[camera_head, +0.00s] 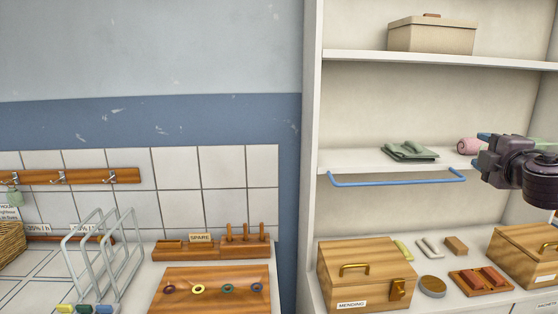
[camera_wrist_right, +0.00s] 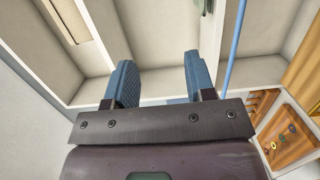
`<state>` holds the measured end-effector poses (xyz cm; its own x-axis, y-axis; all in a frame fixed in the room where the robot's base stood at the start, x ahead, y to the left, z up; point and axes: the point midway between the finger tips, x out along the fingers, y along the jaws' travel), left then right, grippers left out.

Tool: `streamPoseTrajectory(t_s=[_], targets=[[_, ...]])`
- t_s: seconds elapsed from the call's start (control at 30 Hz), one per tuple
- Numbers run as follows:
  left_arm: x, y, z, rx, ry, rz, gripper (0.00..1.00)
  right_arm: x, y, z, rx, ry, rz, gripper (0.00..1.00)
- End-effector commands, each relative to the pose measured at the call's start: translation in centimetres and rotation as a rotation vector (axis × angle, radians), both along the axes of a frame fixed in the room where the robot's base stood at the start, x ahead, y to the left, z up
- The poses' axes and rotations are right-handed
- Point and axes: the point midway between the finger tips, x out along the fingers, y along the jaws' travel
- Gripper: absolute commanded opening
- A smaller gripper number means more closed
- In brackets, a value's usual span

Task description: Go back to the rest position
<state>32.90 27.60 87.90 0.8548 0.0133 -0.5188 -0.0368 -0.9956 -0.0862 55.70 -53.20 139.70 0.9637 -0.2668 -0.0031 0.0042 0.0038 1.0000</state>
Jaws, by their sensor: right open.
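My right gripper (camera_head: 482,141) is in front of the right part of the shelf unit in the head view, close to a pink roll on the middle shelf. In the right wrist view its two blue fingers (camera_wrist_right: 158,85) stand apart with nothing between them, so it is open and empty. I cannot tell from the head view whether it touches the pink roll (camera_head: 467,146). My left gripper is in neither view.
The shelf unit (camera_head: 312,150) holds folded green cloth (camera_head: 410,152) above a blue rail (camera_head: 400,181). Below are a MENDING box (camera_head: 365,270) and another wooden box (camera_head: 525,250). A wire rack (camera_head: 100,250), SPARE peg block (camera_head: 212,247) and ring board (camera_head: 212,302) stand left.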

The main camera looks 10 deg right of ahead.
Motion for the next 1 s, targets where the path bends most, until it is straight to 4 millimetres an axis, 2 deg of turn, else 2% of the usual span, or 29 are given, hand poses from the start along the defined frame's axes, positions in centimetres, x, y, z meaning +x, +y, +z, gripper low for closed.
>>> streamPoseTrajectory(t_s=[0.17,0.37,0.47,0.57,0.77,1.0], targets=[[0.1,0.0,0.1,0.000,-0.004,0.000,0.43,0.3,0.8,-0.4,-0.065,0.043,0.061,0.50],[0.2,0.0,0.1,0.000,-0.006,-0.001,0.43,0.3,1.0,-4.5,-0.008,0.088,0.117,0.50],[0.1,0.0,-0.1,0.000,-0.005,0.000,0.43,0.1,1.1,-7.3,0.042,0.109,0.134,0.50],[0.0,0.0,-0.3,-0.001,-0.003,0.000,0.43,-0.4,1.3,-10.8,0.109,0.133,0.150,0.50],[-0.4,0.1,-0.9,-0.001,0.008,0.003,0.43,-2.0,2.3,-19.0,0.275,0.180,0.170,0.50],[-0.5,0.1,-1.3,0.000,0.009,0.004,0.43,-4.8,4.8,-28.3,0.491,0.221,0.173,0.50]])
